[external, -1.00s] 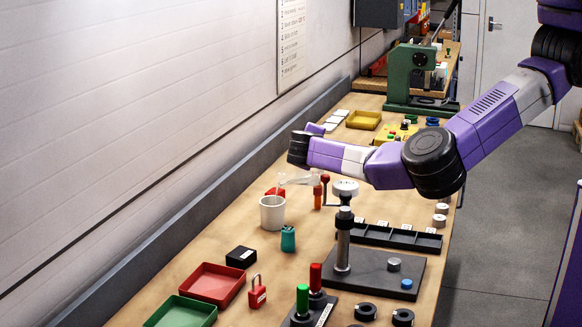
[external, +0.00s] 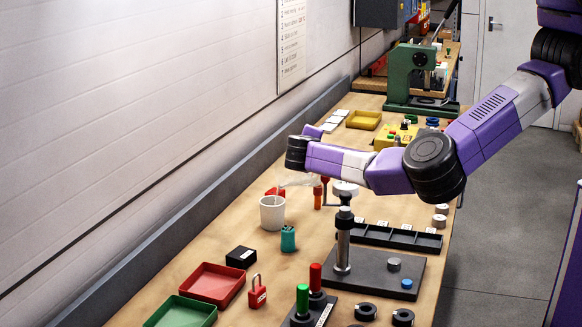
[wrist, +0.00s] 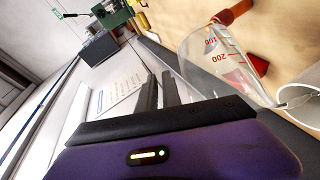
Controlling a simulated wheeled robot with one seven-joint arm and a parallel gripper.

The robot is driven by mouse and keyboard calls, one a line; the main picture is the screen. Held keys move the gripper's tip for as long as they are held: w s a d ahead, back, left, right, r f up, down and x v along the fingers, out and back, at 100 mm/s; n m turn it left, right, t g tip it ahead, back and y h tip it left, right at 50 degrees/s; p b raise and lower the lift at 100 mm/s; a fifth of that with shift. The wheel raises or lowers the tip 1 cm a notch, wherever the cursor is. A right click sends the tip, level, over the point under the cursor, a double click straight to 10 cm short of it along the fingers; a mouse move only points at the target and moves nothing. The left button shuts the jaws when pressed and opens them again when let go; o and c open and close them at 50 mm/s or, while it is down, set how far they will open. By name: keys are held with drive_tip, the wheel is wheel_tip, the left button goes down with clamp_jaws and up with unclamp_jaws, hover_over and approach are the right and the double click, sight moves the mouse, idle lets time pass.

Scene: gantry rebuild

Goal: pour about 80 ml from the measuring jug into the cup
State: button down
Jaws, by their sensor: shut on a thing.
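The measuring jug (wrist: 215,62) is clear, with red volume marks and numbers. In the wrist view it is strongly tilted, its lip towards the white cup (wrist: 304,92). In the external view the jug (external: 298,181) is a faint clear shape above and right of the cup (external: 272,217), which stands upright on the bench. A thin, clear streak runs from the lip to the cup's opening. My gripper (wrist: 160,92) is shut on the jug; its dark fingers show beside it, but the grip itself is partly hidden. The liquid levels are not readable.
A teal container (external: 288,239) stands close in front of the cup. A black stand with a post (external: 343,245) is to the right. A black box (external: 241,257), a red tray (external: 217,285) and a red padlock (external: 257,293) lie nearer. The wall is left of the bench.

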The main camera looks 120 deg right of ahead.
drive_tip(key=shift+s+d+f+m+t+y, duration=0.2)
drive_tip(key=shift+s+f+m+t+y, duration=0.2)
drive_tip(key=shift+s, duration=0.25)
drive_tip(key=shift+s+d+f+m+t+y, duration=0.2)
drive_tip(key=shift+s+m+t+y, duration=0.1)
drive_tip(key=shift+s+m+t, duration=0.25)
drive_tip(key=shift+s+f+t, duration=0.15)
drive_tip(key=shift+s+t, duration=0.15)
drive_tip(key=shift+t, duration=0.05)
drive_tip(key=shift+s+d+m, duration=0.1)
drive_tip(key=shift+m, duration=0.15)
drive_tip(key=shift+s+d+f+t+y, duration=0.1)
drive_tip(key=shift+s+f+t+y, duration=0.05)
drive_tip(key=shift+s+t+y, duration=0.2)
drive_tip(key=shift+s+m+t, duration=0.25)
drive_tip(key=shift+m, duration=0.15)
